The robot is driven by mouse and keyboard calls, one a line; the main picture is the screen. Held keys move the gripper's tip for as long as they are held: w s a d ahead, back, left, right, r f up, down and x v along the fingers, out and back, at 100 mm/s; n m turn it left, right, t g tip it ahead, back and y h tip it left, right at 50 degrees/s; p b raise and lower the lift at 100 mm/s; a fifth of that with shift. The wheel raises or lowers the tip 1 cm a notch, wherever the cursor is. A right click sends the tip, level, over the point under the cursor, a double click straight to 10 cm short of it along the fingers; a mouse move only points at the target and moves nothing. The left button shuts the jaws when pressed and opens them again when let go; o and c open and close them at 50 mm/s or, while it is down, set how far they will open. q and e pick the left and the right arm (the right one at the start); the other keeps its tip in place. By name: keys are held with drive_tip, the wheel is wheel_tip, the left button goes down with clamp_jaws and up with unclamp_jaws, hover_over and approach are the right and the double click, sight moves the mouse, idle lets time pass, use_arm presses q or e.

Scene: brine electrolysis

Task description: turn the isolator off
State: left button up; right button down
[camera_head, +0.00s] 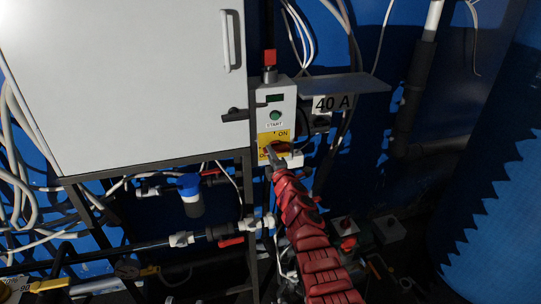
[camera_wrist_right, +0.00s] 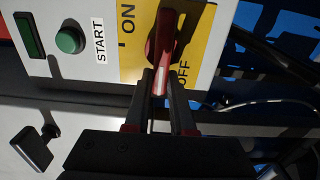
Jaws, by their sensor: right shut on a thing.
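The isolator (camera_head: 263,143) is a yellow plate marked ON and OFF with a red handle, low on a light grey control box (camera_head: 274,100). My right gripper (camera_head: 272,158) comes up from below and is at the handle, hiding part of it and of the OFF mark. In the right wrist view, the red handle (camera_wrist_right: 163,45) lies between the two fingers of my right gripper (camera_wrist_right: 161,92), which are shut on it. The yellow plate (camera_wrist_right: 128,60) shows ON at left and OFF at right. I cannot tell exactly which mark the handle points to. My left gripper is not in view.
A green START button (camera_head: 275,115) and a small display sit above the isolator, with a red knob (camera_head: 269,58) on top. A white cabinet (camera_head: 120,80) stands to the left. A 40 A sign (camera_head: 331,103), cables and pipes crowd close by.

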drive_tip(key=shift+f, duration=0.1)
drive_tip(key=c, duration=0.8)
unclamp_jaws()
drive_tip(key=shift+o, duration=0.2)
drive_tip(key=p+v, duration=1)
drive_tip(key=v, duration=0.7)
drive_tip(key=shift+s, duration=0.2)
